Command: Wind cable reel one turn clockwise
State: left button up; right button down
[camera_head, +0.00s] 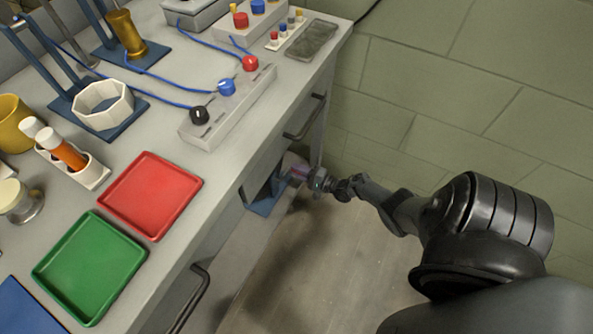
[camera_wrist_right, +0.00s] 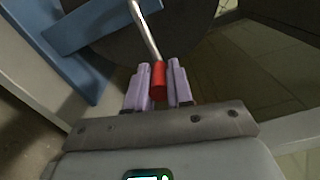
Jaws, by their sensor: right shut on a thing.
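The cable reel (camera_wrist_right: 190,28) shows in the right wrist view as a large dark disc beside a blue bracket (camera_wrist_right: 75,70). A bent metal crank rod (camera_wrist_right: 143,27) ends in a red handle (camera_wrist_right: 159,78). My right gripper (camera_wrist_right: 158,88) is shut on the red handle, with one pale purple finger on each side. In the head view my right gripper (camera_head: 296,169) is below the bench's front edge, near the blue bracket foot (camera_head: 264,206). The reel is mostly hidden there by the bench. My left gripper is not in view.
The grey bench (camera_head: 215,150) overhangs the reel area. Its drawer handles (camera_head: 308,118) stick out in front. A red tray (camera_head: 150,194), a green tray (camera_head: 90,266) and a panel with knobs (camera_head: 228,108) are on top. The floor to the right is clear apart from my arm.

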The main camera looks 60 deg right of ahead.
jog(key=c, duration=1)
grip_release()
jog(key=shift+s, duration=0.15)
jog(key=shift+s, duration=0.3)
jog(key=shift+s+a+p, duration=0.15)
jog(key=shift+s+p, duration=1)
jog(key=shift+s, duration=3.9)
